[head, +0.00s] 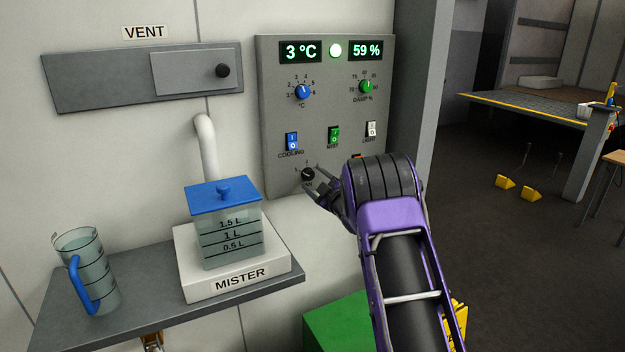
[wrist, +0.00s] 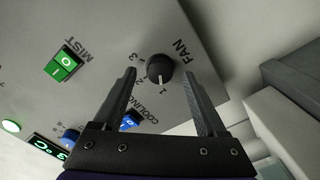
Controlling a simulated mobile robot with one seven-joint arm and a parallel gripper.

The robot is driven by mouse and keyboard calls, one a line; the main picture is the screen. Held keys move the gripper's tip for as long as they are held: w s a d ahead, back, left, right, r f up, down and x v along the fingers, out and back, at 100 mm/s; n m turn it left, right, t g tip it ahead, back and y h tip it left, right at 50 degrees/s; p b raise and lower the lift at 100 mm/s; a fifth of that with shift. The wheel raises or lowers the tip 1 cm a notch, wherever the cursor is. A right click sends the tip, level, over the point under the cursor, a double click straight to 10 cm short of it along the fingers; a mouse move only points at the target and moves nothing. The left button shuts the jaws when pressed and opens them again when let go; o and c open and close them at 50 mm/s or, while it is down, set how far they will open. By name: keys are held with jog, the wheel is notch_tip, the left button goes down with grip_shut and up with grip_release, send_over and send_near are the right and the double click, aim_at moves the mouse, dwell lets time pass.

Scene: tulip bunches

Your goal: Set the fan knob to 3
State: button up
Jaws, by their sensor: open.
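The fan knob (wrist: 160,67) is round and black with a white pointer mark, below the switches on the grey control panel (wrist: 205,60). The marks 1, 2 and 3 run around it beside the word FAN, and the pointer faces the 1. It also shows in the head view (head: 307,174), low on the panel, partly close behind a finger. My gripper (wrist: 159,74) is open and empty, one finger on each side of the knob in the wrist view, with gaps. In the head view my gripper (head: 314,182) is at the knob's lower right; contact cannot be told.
Above the knob are the cooling switch (head: 291,141), mist switch (head: 333,136), light switch (head: 371,129) and two dials. The mister tank (head: 230,238) and a jug (head: 88,270) stand on the shelf (head: 140,320) at lower left. A green box (head: 335,322) sits below.

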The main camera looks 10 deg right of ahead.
jog(key=shift+x, duration=0.9)
grip_shut()
